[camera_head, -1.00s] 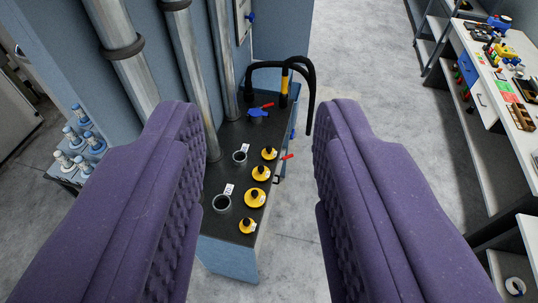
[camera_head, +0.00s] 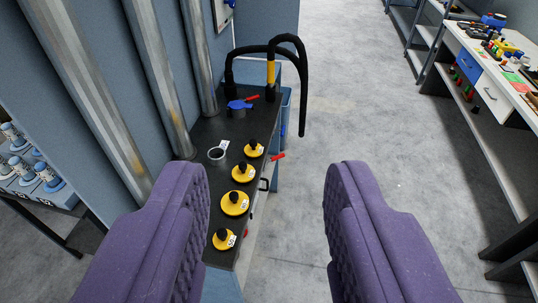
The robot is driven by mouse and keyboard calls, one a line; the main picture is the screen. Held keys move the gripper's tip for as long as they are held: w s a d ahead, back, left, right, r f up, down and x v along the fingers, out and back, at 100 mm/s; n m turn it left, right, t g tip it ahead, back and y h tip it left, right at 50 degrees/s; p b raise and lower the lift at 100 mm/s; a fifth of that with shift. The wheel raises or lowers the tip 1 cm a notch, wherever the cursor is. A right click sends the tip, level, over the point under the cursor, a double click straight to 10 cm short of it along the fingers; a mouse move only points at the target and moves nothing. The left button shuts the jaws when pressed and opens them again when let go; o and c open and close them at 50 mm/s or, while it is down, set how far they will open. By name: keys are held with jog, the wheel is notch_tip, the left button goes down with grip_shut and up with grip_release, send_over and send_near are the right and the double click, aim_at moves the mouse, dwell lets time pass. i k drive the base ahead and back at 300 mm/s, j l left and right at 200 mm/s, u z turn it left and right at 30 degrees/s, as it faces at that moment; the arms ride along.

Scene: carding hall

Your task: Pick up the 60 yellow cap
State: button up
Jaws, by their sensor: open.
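Several yellow caps with black knobs and small white labels stand in a row along the right side of a dark bench top (camera_head: 205,133). From far to near they are the first cap (camera_head: 257,154), the second cap (camera_head: 243,175), the third cap (camera_head: 235,206) and the nearest cap (camera_head: 222,243). The labels are too small to read, so I cannot tell which is the 60 cap. My gripper (camera_head: 268,172) is open and empty, its purple padded fingers wide apart. The caps appear between the fingers, nearer the left one, and none is touched.
Metal pipes (camera_head: 160,80) rise on the left; black hoses (camera_head: 302,85) loop behind. Red-handled parts project near the caps. A cluttered workbench (camera_head: 490,65) stands right; clear floor (camera_head: 345,90) lies between.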

aim_at(253, 149)
jog(key=i+l+z, duration=0.2)
jog(key=i, duration=0.7)
jog(key=i+l+z, duration=0.15)
jog(key=i, duration=0.7)
jog(key=i+u, duration=0.25)
jog(key=i, duration=0.15)
jog(key=i+l+u, duration=0.2)
jog(key=i, duration=0.15)
jog(key=i+l+u, duration=0.25)
jog(key=i+j, duration=0.1)
